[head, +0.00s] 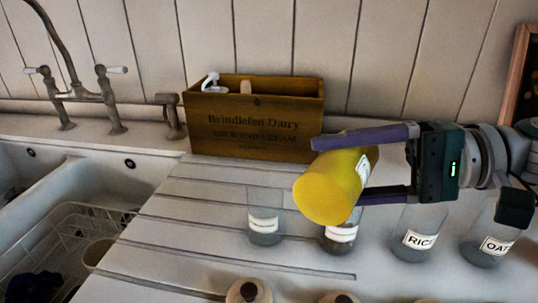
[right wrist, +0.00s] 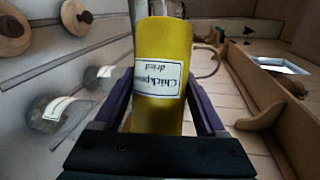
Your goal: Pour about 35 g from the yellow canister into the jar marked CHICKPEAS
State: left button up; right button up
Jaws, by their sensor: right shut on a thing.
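The yellow canister (head: 327,188) is held in the air by my right gripper (head: 362,165), whose purple fingers are shut on its sides. It is tilted, with a plain yellow round end facing down and left. In the right wrist view, the canister (right wrist: 164,50) has a label reading "Chickpeas dried" between the fingers (right wrist: 163,110). A clear jar (head: 341,237) stands below the canister, partly hidden by it. Another clear jar (head: 265,225) stands to its left. The labels of these two jars are not readable, so I cannot tell which is marked CHICKPEAS. My left gripper is not in view.
Jars labelled RICE (head: 420,240) and apparently OATS (head: 491,245) stand to the right. A wooden Brindlefen Dairy box (head: 255,125) stands behind, against the wall. Round wooden-looking lids (head: 249,291) lie along the front. The sink (head: 75,185) with a wire rack is at left.

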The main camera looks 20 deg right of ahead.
jog(key=shift+w+d+r+m+y+b, duration=0.15)
jog(key=shift+d+r+m+y+b, duration=0.25)
jog(key=shift+m, duration=0.3)
dwell(2.2)
